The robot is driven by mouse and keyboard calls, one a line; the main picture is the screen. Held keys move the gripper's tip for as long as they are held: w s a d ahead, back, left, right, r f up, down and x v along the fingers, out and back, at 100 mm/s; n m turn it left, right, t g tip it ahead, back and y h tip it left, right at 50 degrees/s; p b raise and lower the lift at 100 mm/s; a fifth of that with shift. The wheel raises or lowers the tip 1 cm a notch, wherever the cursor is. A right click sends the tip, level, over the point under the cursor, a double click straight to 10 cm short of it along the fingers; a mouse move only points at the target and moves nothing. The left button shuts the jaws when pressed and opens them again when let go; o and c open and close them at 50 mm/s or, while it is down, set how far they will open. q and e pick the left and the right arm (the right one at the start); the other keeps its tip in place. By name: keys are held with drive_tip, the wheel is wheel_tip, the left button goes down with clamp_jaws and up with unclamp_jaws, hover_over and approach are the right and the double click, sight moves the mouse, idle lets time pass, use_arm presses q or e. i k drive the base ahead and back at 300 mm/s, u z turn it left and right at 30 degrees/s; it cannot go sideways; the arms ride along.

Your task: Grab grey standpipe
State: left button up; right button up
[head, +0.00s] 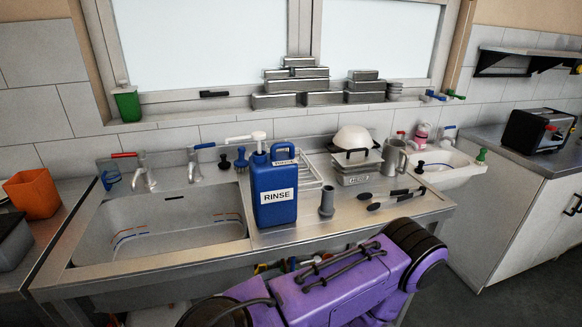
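The grey standpipe (327,200) appears to be the short, dark grey tube standing upright on the steel drainboard (345,228). It is just right of the blue RINSE jug (274,188), with a small gap between them. Its top end stands clear with nothing on it. Neither of my grippers shows in the head view, so I cannot tell their state or how far they are from the tube. My own purple body fills the lower middle of the view, in front of the counter.
Dark-handled utensils (396,199) lie right of the tube. A lidded steel pan (356,168) and a grey jug (394,157) stand behind it. The sink basin (160,225) is at left, with an orange container (33,194) beyond. Drainboard in front of the tube is clear.

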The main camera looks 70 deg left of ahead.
sight(326, 210)
drive_tip(key=z, duration=0.05)
drive_tip(key=k, duration=0.1)
drive_tip(key=u, duration=1.1)
